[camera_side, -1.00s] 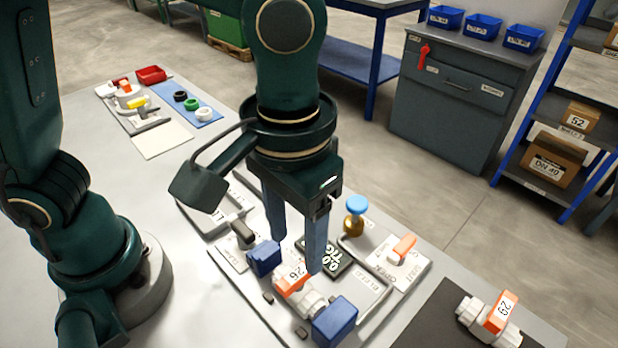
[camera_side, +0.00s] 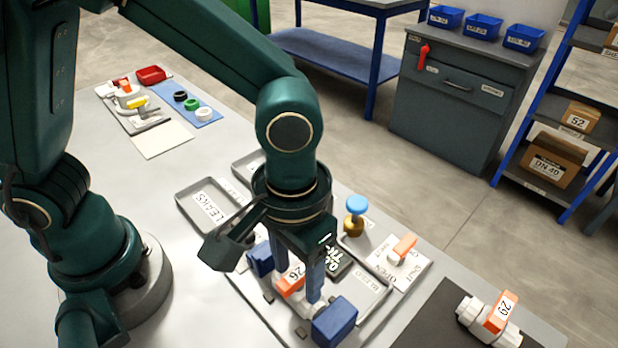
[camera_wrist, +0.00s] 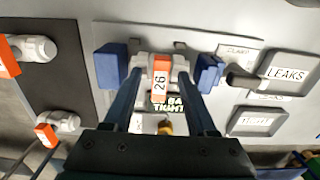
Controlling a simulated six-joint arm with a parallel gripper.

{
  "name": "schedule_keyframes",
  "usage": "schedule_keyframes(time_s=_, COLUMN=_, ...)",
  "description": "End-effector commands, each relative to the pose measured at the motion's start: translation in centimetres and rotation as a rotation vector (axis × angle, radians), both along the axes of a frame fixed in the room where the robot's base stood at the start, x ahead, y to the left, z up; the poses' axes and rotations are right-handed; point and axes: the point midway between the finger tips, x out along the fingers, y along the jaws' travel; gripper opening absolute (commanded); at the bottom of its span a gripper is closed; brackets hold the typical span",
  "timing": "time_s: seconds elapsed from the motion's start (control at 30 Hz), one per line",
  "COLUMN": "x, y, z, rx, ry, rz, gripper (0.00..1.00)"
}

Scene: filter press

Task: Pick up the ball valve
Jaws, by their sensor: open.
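A white ball valve (camera_side: 308,302) with an orange handle marked 26 (camera_side: 291,280) sits between two blue blocks on the bench fixture. It also shows in the wrist view, its orange handle (camera_wrist: 160,78) lying between my fingers. My gripper (camera_side: 295,286) points down over this valve, jaws open, one finger on each side of the handle. In the wrist view my gripper (camera_wrist: 161,80) straddles the middle of the valve. I cannot tell whether the fingers touch it. A second white valve with an orange handle marked 29 (camera_side: 501,312) lies on a dark mat at the right.
Blue blocks (camera_side: 335,321) (camera_wrist: 208,72) flank the valve closely. A display (camera_side: 339,262) and a brass piece with a blue knob (camera_side: 355,215) stand behind it. A LEAKS tray (camera_side: 188,207) lies to the left. A small orange-handled valve (camera_side: 402,249) sits on a plate at right.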

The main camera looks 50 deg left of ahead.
Motion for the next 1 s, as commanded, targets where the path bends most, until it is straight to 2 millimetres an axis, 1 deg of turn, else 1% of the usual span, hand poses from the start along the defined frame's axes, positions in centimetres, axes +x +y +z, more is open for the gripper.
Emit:
schedule_keyframes(time_s=0.17, x=0.0, y=0.0, z=0.0, rx=0.0, ry=0.0, rz=0.0, gripper=0.57)
schedule_keyframes(time_s=0.2, x=0.0, y=0.0, z=0.0, rx=0.0, ry=0.0, rz=0.0, gripper=0.42)
schedule_keyframes(time_s=0.27, x=0.0, y=0.0, z=0.0, rx=0.0, ry=0.0, rz=0.0, gripper=0.19)
schedule_keyframes(time_s=0.3, x=0.0, y=0.0, z=0.0, rx=0.0, ry=0.0, rz=0.0, gripper=0.04)
schedule_keyframes(time_s=0.33, x=0.0, y=0.0, z=0.0, rx=0.0, ry=0.0, rz=0.0, gripper=0.0)
schedule_keyframes(time_s=0.63, x=0.0, y=0.0, z=0.1, rx=-0.001, ry=-0.001, rz=0.0, gripper=0.0)
schedule_keyframes(time_s=0.73, x=0.1, y=-0.1, z=0.5, rx=-0.002, ry=-0.003, rz=0.0, gripper=0.0)
schedule_keyframes(time_s=0.87, x=0.1, y=-0.1, z=2.3, rx=-0.005, ry=-0.006, rz=0.0, gripper=0.0)
schedule_keyframes(time_s=1.0, x=0.1, y=-0.1, z=5.1, rx=-0.006, ry=-0.007, rz=0.0, gripper=0.0)
